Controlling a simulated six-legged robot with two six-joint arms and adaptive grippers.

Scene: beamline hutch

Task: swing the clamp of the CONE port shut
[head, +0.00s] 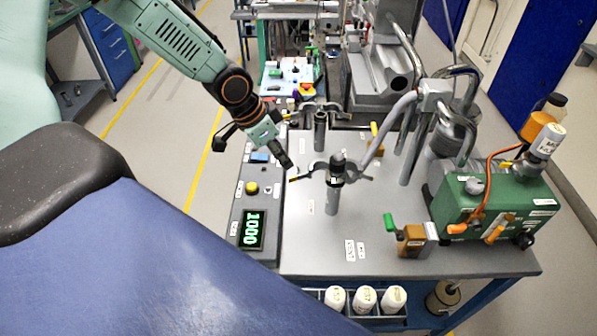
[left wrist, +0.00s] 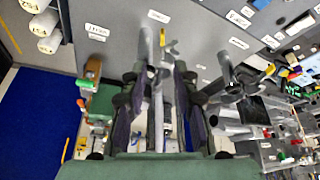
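Two upright port stubs with metal clamps stand on the grey bench top (head: 300,240). The near port (head: 332,200) has a dark top, and its clamp (head: 317,168) has arms spread to both sides. The far port (head: 320,132) has a similar clamp (head: 335,112). I cannot read which label says CONE. My left gripper (head: 286,162) hangs left of the near port's clamp, apart from it. In the left wrist view its fingers (left wrist: 160,105) are apart with nothing gripped; a port tube (left wrist: 145,50) and clamp jaw (left wrist: 170,50) show beyond them. My right gripper is out of view.
A control box with a lit display (head: 252,228) lines the bench's left edge. A brown valve with a green handle (head: 411,240) and a green pump (head: 485,210) stand to the right. Bent pipes rise behind. White bottles (head: 364,300) sit below the front edge.

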